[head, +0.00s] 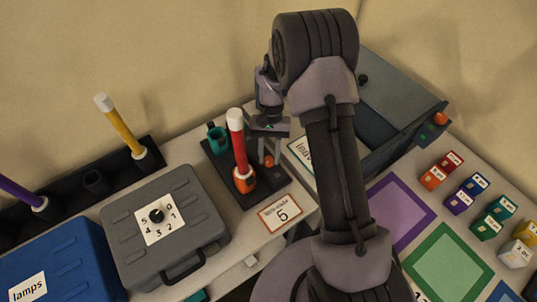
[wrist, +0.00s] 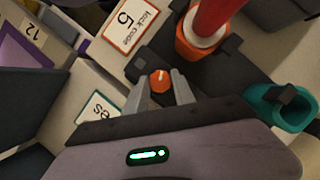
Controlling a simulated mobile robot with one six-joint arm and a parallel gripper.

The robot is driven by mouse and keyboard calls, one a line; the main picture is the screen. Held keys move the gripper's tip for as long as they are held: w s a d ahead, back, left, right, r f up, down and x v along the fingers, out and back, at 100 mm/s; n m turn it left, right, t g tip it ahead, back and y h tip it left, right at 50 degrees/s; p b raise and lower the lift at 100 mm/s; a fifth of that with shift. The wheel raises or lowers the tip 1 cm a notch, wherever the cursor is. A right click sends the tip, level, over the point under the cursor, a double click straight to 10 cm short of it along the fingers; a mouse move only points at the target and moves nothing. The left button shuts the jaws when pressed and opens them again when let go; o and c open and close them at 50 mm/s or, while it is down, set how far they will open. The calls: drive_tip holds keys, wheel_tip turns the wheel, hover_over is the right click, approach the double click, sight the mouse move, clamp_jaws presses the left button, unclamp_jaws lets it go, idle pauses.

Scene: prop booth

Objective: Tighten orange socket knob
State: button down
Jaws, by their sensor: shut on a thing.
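The orange knob (wrist: 159,82) sits between the two fingertips of my gripper (wrist: 160,96) in the wrist view, with a pale pointer line on its top. In the head view my gripper (head: 266,150) reaches down to the dark base plate, and the orange knob (head: 268,161) shows at its fingertips. My gripper is shut on the knob. Beside it an orange socket (head: 245,181) holds an upright red rod with a white tip (head: 238,140); the socket also shows in the wrist view (wrist: 202,42). A teal socket (head: 217,139) stands empty at the plate's far side.
A "lock code 5" card (head: 281,213) lies in front of the plate. A grey case (head: 165,227) with a dial and a blue case (head: 58,262) stand left. A dark rack (head: 95,182) holds yellow and purple rods. Numbered blocks (head: 488,225) and coloured squares lie right.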

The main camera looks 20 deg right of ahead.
drive_tip(key=m, duration=0.2)
drive_tip(key=m+t+y+b, duration=0.1)
drive_tip(key=m, duration=0.2)
drive_tip(key=shift+s+d+y, duration=0.1)
drive_tip(key=shift+d+y, duration=0.05)
drive_tip(key=shift+y, duration=0.15)
drive_tip(key=shift+s+m+t+y+b, duration=0.1)
drive_tip(key=shift+m+t+y+b, duration=0.25)
drive_tip(key=shift+m, duration=0.8)
drive_tip(key=shift+m+t+y+b, duration=0.15)
drive_tip(key=shift+m+t, duration=0.3)
drive_tip(key=shift+m, duration=0.7)
drive_tip(key=c, duration=1.1)
unclamp_jaws()
drive_tip(key=p+v, duration=0.5)
drive_tip(key=v, duration=1.2)
drive_tip(key=shift+d+r+p, duration=0.1)
drive_tip(key=shift+r+p, duration=0.1)
drive_tip(key=shift+p, duration=0.15)
drive_tip(key=shift+r, duration=0.1)
